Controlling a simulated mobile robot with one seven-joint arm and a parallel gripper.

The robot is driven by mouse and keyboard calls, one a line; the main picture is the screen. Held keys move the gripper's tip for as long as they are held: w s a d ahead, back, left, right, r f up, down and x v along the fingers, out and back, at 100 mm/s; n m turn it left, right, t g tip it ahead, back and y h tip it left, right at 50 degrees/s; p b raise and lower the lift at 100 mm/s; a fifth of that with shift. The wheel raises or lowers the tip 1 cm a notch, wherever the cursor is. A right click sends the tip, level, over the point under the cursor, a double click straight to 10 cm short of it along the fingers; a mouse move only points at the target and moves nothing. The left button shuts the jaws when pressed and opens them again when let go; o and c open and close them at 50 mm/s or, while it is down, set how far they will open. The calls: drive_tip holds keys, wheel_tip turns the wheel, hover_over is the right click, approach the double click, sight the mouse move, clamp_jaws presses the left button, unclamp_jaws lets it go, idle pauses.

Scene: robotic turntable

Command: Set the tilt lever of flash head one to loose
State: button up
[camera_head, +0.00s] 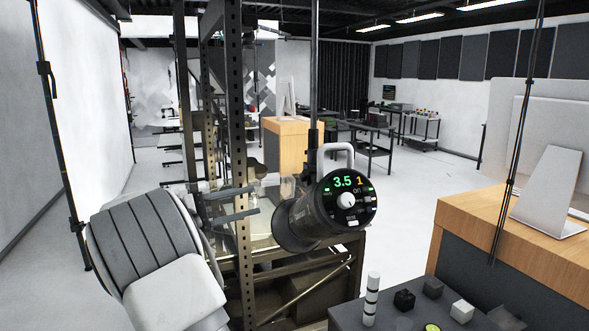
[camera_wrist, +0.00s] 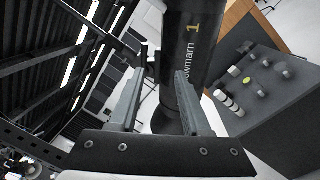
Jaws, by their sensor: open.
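Flash head one (camera_head: 326,212) is a dark cylinder on a stand, right of centre in the head view. Its lit round back panel reads 3.5 and 1, and a pale loop handle (camera_head: 337,148) rises above it. In the wrist view its dark barrel (camera_wrist: 190,45) carries a yellow 1 and fills the top middle. My gripper (camera_head: 255,200) is open, left of the flash head and partly behind a perforated post. In the wrist view my gripper (camera_wrist: 159,74) shows two grey fingers spread apart, with a small dark bracket-like part near the left fingertip. I cannot make out the tilt lever or its setting.
The perforated metal post (camera_head: 240,150) stands between the camera and my gripper. A wooden desk (camera_head: 520,235) with a monitor stands at the right. Open floor lies behind.

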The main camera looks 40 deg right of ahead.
sight(302, 174)
drive_tip(key=shift+h, duration=0.7)
drive_tip(key=p+x, duration=0.1)
drive_tip(key=x, duration=0.4)
drive_tip(key=w+p+x, duration=0.1)
drive_tip(key=x, duration=0.4)
drive_tip(key=r+p+x, duration=0.1)
drive_tip(key=x, duration=0.4)
drive_tip(key=shift+d, duration=0.45)
clamp_jaws()
drive_tip(key=shift+w, duration=0.1)
